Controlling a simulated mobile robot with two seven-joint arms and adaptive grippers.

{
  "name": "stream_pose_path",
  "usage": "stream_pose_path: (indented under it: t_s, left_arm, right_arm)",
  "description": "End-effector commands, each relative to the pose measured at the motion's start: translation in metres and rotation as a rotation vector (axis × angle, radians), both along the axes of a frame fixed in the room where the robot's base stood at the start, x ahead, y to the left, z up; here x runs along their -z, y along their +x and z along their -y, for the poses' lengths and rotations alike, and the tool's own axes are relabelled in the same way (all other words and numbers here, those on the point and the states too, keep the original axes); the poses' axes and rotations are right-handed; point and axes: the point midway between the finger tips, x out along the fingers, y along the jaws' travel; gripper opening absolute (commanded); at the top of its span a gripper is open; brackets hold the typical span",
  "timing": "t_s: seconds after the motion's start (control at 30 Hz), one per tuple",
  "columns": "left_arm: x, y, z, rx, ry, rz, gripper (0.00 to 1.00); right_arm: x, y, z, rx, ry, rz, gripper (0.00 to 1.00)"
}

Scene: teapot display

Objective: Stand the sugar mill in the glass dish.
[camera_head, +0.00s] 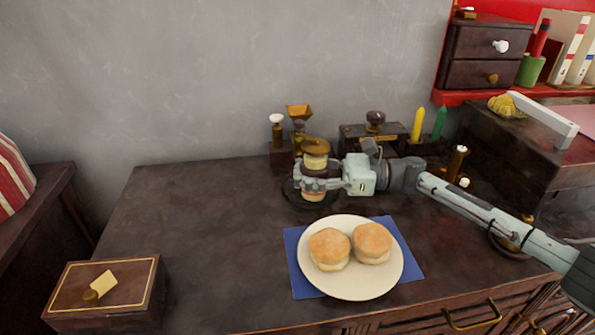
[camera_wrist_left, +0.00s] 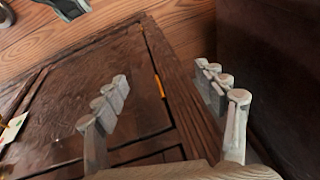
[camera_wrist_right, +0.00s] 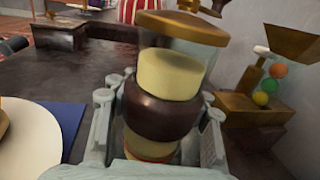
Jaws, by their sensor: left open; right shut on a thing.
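The sugar mill (camera_head: 316,162) has a brown cap, cream bands and a dark body. It stands upright, and it fills the middle of the right wrist view (camera_wrist_right: 165,105). My right gripper (camera_head: 312,186) is shut around its dark middle. The glass dish (camera_head: 291,198) is dark and see-through on the table, with its rim showing around the mill's foot. The mill is over or in the dish; whether its base touches the dish cannot be told. My left gripper (camera_wrist_left: 163,85) is open and empty in the left wrist view, beside a wooden cabinet door, away from the mill.
A plate (camera_head: 350,287) with two buns sits on a blue napkin (camera_head: 409,262) in front of the dish. A wooden grinder box (camera_head: 355,134) and brown bottles stand behind. A wooden box (camera_head: 65,292) is at front left. The table's left part is clear.

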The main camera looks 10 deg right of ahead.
Motion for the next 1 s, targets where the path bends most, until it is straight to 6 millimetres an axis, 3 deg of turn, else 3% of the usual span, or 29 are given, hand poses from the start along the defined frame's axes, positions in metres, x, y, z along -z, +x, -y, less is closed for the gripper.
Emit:
stream_pose_path:
  t_s: [0.13,0.17,0.4,0.77,0.83,1.0]
  left_arm:
    - [0.001,0.0,0.002,-0.002,-0.005,0.0,0.71]
    - [0.0,0.0,0.003,-0.001,-0.006,0.001,0.71]
    - [-0.001,0.001,0.003,-0.001,-0.006,0.005,0.71]
    - [0.0,0.001,0.001,-0.001,-0.003,0.002,0.71]
    - [0.0,0.0,0.0,-0.002,0.001,-0.001,0.71]
    - [-0.023,0.001,-0.002,0.001,0.014,0.02,0.71]
  right_arm:
    - [0.0,0.0,0.0,0.0,0.0,0.0,0.0]
    - [0.002,0.0,0.0,0.0,-0.003,-0.002,0.39]
    - [0.001,0.0,0.0,0.001,-0.003,-0.002,0.68]
    - [0.002,-0.001,0.005,0.002,-0.003,-0.001,0.68]
    - [0.003,-0.002,0.013,0.002,-0.003,-0.001,0.68]
    - [0.004,-0.008,0.042,0.003,-0.004,-0.001,0.68]
